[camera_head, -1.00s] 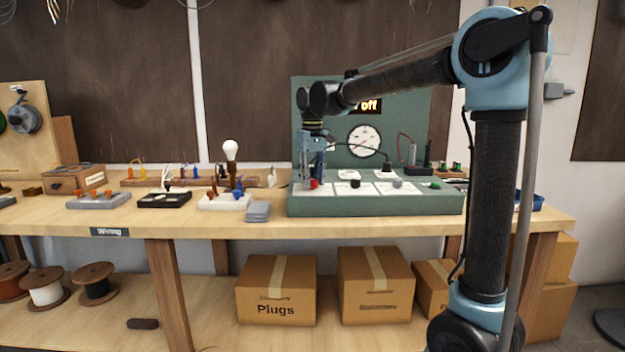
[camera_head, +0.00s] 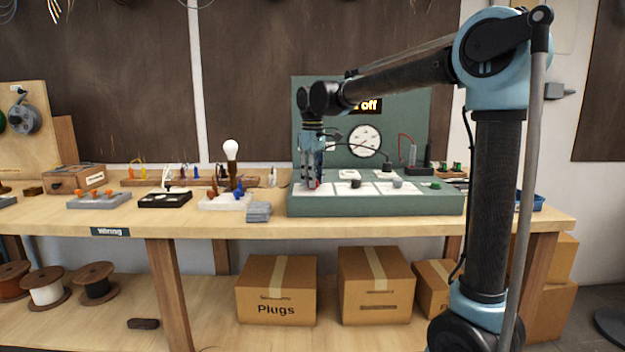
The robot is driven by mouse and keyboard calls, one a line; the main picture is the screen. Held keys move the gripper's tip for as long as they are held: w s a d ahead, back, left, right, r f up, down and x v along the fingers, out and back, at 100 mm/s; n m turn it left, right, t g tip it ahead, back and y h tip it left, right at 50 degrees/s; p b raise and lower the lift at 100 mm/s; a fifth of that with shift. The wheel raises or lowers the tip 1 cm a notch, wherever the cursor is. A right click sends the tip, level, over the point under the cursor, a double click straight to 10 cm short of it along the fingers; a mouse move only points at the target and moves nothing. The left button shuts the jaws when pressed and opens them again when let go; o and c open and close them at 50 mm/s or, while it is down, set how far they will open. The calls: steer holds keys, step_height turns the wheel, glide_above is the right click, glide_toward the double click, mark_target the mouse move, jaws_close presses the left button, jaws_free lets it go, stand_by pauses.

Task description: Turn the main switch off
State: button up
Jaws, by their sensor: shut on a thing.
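The green test panel (camera_head: 380,205) stands on the workbench, with a row of knobs on its sloping front. A red knob (camera_head: 318,184) at the left end of that row is mostly hidden behind my gripper, with only a sliver of red showing. I take it to be the main switch, but no readable label confirms this. My gripper (camera_head: 313,186) points down and is shut on the red knob.
Black (camera_head: 356,183), grey (camera_head: 397,183) and green (camera_head: 433,185) knobs sit to the right of my gripper. A round dial (camera_head: 364,140) is behind. A lamp with a white bulb (camera_head: 231,150) and a grey stack (camera_head: 258,212) stand to the left.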

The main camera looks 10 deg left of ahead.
steer(key=shift+d, duration=0.1)
steer(key=o, duration=1.1)
steer(key=shift+c, duration=0.2)
step_height(320, 180, up, 12)
steer(key=shift+w, duration=0.1)
